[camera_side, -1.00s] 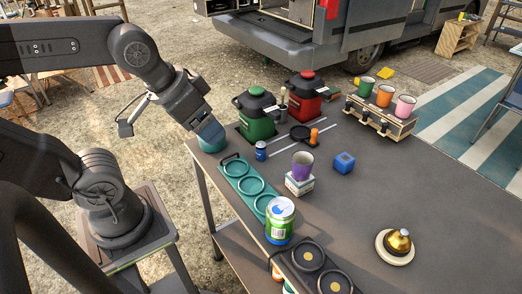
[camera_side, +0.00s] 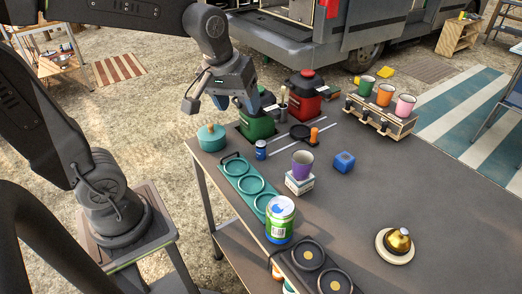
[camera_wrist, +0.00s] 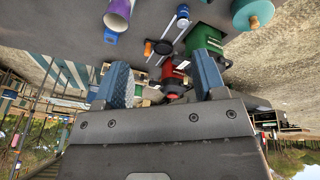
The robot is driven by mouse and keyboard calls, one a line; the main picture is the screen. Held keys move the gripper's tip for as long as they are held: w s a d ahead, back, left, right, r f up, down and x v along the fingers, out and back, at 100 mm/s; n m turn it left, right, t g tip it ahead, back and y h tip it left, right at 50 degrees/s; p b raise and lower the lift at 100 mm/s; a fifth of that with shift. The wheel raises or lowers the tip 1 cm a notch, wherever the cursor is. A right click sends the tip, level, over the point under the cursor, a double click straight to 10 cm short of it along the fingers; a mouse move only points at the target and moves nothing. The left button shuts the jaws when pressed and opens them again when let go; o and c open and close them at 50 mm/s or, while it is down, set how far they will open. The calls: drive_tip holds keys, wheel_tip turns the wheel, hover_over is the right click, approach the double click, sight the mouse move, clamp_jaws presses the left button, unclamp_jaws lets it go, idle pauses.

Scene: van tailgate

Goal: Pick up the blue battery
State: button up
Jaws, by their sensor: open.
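The blue battery is most likely the small blue cylinder with a pale band (camera_side: 261,150) standing upright on the table, between the green canister and the teal ring tray. A small blue cylinder also shows near the top of the wrist view (camera_wrist: 182,13). My gripper (camera_side: 238,104) is raised above the table's far left corner, in front of the green canister in the side view. Its jaws are apart and empty, and both fingers show in the wrist view (camera_wrist: 162,78). The gripper is apart from the blue cylinder.
A green canister (camera_side: 257,126) and red canister (camera_side: 304,97) stand behind the cylinder. A teal lidded pot (camera_side: 211,138) is left, a teal ring tray (camera_side: 243,177) in front. The table's right middle is clear.

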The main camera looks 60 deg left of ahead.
drive_tip(key=w+a+f+n+g, duration=0.2)
drive_tip(key=w+a+f+n, duration=0.35)
drive_tip(key=w, duration=0.25)
drive_tip(key=n+g, duration=0.1)
drive_tip(key=n, duration=0.4)
hover_over(261, 151)
drive_tip(key=w+a, duration=0.1)
wheel_tip(261, 151, down, 7)
wheel_tip(261, 151, down, 14)
drive_tip(key=shift+a, duration=0.15)
drive_tip(key=shift+c, duration=0.3)
drive_tip(key=c, duration=1)
drive_tip(key=shift+r, duration=0.1)
